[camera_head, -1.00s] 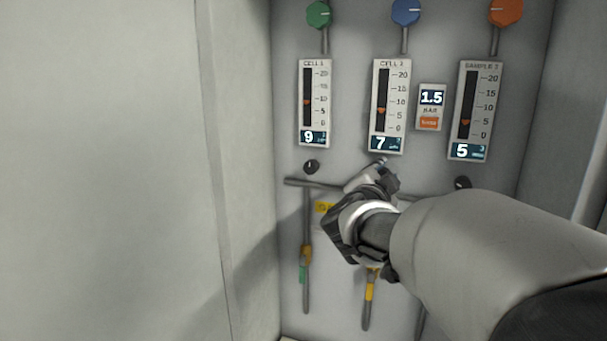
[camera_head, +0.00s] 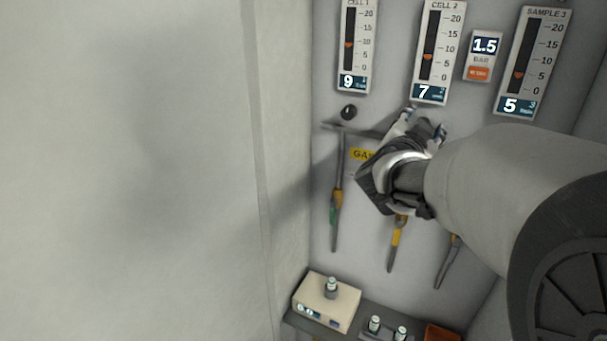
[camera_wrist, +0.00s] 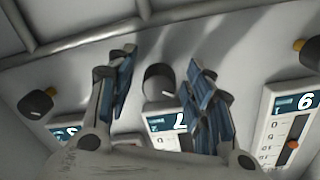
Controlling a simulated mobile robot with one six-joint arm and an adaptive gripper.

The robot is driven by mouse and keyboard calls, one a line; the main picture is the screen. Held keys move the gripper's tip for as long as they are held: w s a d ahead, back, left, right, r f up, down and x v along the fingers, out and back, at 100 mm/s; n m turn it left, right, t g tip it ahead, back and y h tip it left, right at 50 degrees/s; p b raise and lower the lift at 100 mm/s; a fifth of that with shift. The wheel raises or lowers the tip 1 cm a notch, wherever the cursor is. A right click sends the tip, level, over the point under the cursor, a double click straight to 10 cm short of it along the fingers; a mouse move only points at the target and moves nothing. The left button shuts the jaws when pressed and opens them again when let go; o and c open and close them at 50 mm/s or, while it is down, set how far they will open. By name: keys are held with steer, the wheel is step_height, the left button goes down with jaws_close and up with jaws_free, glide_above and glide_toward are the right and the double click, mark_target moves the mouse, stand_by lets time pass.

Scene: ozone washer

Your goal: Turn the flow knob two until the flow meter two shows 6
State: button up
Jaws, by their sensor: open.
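Flow meter two, labelled CELL 2 (camera_head: 438,50), shows 7 on its display in the head view. Its lower end also shows upside down in the wrist view (camera_wrist: 165,124). Flow knob two (camera_wrist: 160,82) is a dark round knob between my fingers in the wrist view, with a gap visible on each side.
Neighbouring meters CELL 1 (camera_head: 354,45) and SAMPLE 3 (camera_head: 532,60) read 9 and 5. A 1.5 bar display (camera_head: 484,46) sits between meters. Another dark knob (camera_head: 348,112) lies left. Pipes with handles (camera_head: 336,205) hang below. A beige device (camera_head: 328,302) stands lower down.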

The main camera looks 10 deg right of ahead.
steer(key=n+p, duration=0.1)
steer(key=n, duration=0.1)
steer(key=n+p, duration=0.4)
steer(key=shift+r, duration=0.25)
steer(key=b+v, duration=0.1)
steer(key=v, duration=1.6)
steer(key=s+a+f+n+g+y+b, duration=0.1)
steer(key=s+a+f+n+y+b, duration=0.1)
steer(key=a+f+y+b, duration=0.3)
steer(key=s+a+f+n+g+y+b, duration=0.1)
steer(key=a+f+n+y+b, duration=0.4)
steer(key=f, duration=0.8)
steer(key=shift+s+a+y+b, duration=0.4)
steer(key=shift+a+y+b, duration=0.35)
steer(key=shift+a+y, duration=0.75)
steer(key=shift+a, duration=0.2)
steer(key=s+d+f+g+h+b, duration=0.1)
steer(key=s+d+f+g+b, duration=0.2)
steer(key=s+f, duration=0.5)
steer(key=s+d+f+g+h+b, duration=0.1)
steer(key=s+d+f+g+b, duration=0.2)
steer(key=s+f, duration=0.5)
steer(key=shift+s+d+g+h+b, duration=0.3)
steer(key=shift+s+g+b, duration=0.2)
steer(key=shift+g+b, duration=0.5)
